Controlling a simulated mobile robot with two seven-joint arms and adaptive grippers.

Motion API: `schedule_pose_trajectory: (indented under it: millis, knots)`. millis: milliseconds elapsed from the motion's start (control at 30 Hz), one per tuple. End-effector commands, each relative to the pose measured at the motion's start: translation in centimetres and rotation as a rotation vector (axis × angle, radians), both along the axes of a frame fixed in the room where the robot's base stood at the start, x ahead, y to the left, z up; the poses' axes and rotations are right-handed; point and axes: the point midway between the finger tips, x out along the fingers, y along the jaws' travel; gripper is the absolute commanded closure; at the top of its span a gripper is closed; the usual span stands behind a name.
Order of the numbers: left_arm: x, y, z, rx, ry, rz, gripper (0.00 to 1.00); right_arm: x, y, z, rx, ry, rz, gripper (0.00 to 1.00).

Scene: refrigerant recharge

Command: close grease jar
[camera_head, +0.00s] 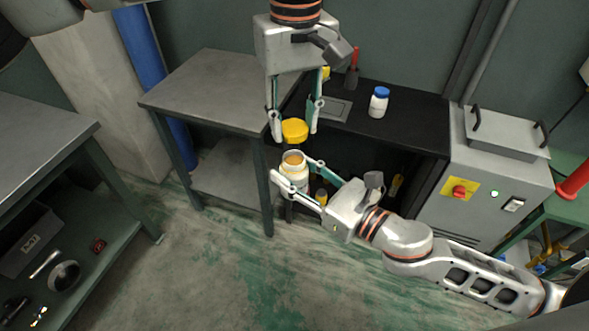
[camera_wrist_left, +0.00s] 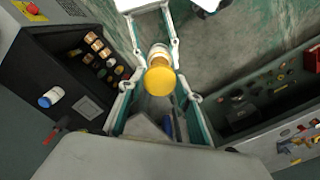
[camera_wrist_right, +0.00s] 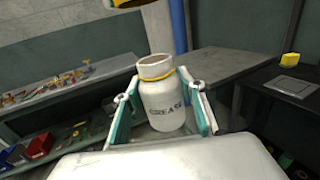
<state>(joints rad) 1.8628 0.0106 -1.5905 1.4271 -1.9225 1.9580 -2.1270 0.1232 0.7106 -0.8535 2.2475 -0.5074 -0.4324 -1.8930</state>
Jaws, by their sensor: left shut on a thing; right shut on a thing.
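The yellow lid (camera_head: 295,130) is held between the fingers of my left gripper (camera_head: 294,127), which points down from above. The lid also shows in the left wrist view (camera_wrist_left: 160,81), where it partly covers the jar (camera_wrist_left: 158,52). My right gripper (camera_head: 306,183) is shut around the body of the white grease jar (camera_head: 293,174) and holds it roughly upright in mid-air. The jar's mouth is open, with yellow-orange inside. The lid is above the jar and apart from it. In the right wrist view the jar (camera_wrist_right: 165,100) shows its GREASE label and a yellow neck ring.
Behind are a grey table (camera_head: 205,85) and a black bench (camera_head: 415,125) with a blue-capped white bottle (camera_head: 378,103), a red-handled tool (camera_head: 351,78) and a grey plate (camera_head: 336,110). A grey machine (camera_head: 490,165) stands right. The floor in front is clear.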

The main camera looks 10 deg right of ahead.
Motion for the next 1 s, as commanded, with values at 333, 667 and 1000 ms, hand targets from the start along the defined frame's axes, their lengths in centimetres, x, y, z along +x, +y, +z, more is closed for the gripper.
schedule_pose_trajectory:
  millis: [333,667,1000]
  knots:
    - [0.0,0.0,-0.1,0.0,0.0,-0.001,0.72,0.0,0.0,0.1,0.001,-0.002,0.0,0.99]
    - [0.0,0.0,-2.4,0.0,0.002,-0.003,0.72,0.0,0.0,0.1,0.001,-0.002,0.0,0.99]
    - [0.0,0.0,-4.0,-0.001,0.0,-0.001,0.72,0.0,0.0,0.1,0.001,-0.002,0.0,0.99]
